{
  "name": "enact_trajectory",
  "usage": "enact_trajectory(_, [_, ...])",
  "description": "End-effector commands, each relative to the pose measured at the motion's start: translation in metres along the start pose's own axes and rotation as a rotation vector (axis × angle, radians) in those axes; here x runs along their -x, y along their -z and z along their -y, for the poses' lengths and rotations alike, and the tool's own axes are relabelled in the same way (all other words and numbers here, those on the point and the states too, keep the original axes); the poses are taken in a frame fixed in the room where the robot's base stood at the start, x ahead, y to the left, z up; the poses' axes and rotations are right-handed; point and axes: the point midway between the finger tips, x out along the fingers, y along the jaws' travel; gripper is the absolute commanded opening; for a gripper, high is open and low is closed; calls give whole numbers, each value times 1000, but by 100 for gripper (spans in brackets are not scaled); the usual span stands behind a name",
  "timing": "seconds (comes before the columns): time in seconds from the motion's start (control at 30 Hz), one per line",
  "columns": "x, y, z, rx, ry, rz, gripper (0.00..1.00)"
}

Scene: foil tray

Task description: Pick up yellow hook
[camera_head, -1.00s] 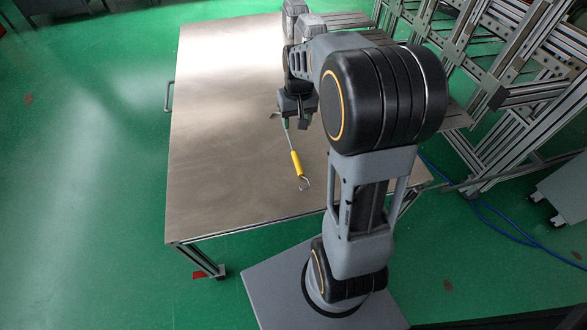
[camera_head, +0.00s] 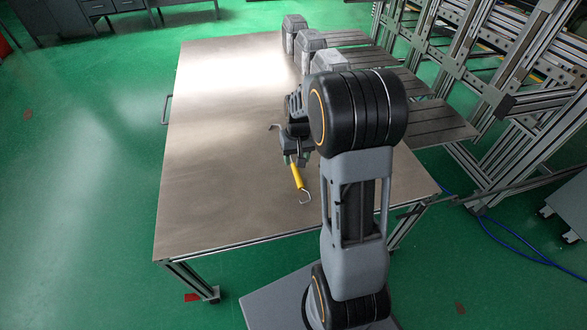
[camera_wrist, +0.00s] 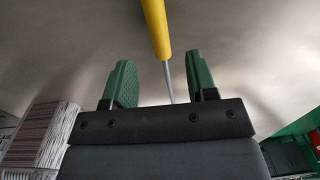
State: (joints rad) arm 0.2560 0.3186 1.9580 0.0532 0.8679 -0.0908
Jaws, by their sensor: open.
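The yellow hook (camera_head: 297,177) lies on the metal table (camera_head: 220,170), with a yellow handle and a metal hook end toward the table's front edge. My gripper (camera_head: 295,160) is above the table at the far end of the handle and hides part of the hook's shaft. In the wrist view, the yellow handle (camera_wrist: 156,28) comes from the top and its thin metal shaft runs down between the two green fingers of my gripper (camera_wrist: 160,82). The fingers are apart, and neither visibly touches the shaft.
Several grey blocks (camera_head: 310,42) stand at the table's back right beside grey slatted shelves (camera_head: 390,85). A metal frame rack (camera_head: 500,75) rises on the right. The left half of the table is clear.

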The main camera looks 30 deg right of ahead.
Motion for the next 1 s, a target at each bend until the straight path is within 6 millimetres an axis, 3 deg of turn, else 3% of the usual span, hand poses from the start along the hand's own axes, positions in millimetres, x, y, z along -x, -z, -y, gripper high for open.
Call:
enact_trajectory(0.33, [-46, 3, 0, 0, 0, 2, 52])
enact_trajectory(0.6, [-48, 3, 0, 0, 0, 0, 52])
enact_trajectory(1.0, [-48, 3, 0, 0, 0, 0, 15])
